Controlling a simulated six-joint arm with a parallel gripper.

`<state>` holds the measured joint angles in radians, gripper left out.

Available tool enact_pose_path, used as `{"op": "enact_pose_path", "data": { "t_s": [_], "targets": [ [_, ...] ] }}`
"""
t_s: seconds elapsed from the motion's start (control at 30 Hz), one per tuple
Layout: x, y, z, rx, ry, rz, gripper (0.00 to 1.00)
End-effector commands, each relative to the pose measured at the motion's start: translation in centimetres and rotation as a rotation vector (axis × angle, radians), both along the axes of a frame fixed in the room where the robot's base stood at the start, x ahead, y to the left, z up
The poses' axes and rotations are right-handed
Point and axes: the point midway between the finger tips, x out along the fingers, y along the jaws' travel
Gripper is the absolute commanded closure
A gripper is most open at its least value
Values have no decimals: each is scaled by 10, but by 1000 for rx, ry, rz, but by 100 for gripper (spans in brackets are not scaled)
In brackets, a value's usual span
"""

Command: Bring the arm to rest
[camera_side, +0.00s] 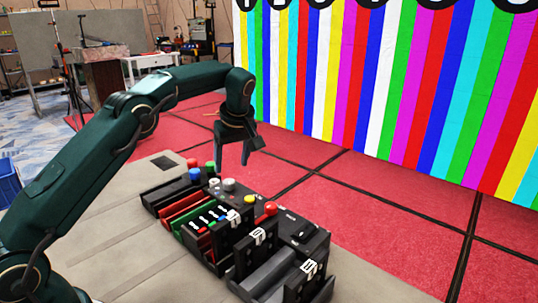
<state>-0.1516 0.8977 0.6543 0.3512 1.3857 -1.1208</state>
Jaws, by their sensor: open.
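My gripper (233,154) hangs at the end of my dark green arm, pointing down. It is open, and nothing shows between its fingers. It is in the air above the far part of a black control box. The black control box (290,224) lies on the beige surface, with several coloured knobs, red, green, blue, white and yellow, at its far end and along its top. Trays with red and green edges run along its left side. The gripper looks apart from the knobs.
A striped, brightly coloured video wall (400,90) stands at the back right. Red floor panels (390,210) with dark seams lie before it. A beige mat (120,240) lies beneath the box. A white table (150,62) and a blue crate (8,180) stand farther left.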

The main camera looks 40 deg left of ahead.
Motion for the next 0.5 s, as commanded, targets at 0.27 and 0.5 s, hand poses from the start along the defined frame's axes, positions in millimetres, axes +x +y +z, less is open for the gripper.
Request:
{"op": "enact_pose_path", "data": {
  "t_s": [0.27,0.5],
  "targets": [
    [-24,-25,88,-2,-136,-67,31],
    [-77,-57,133,-14,-175,-260,31]
  ]
}}
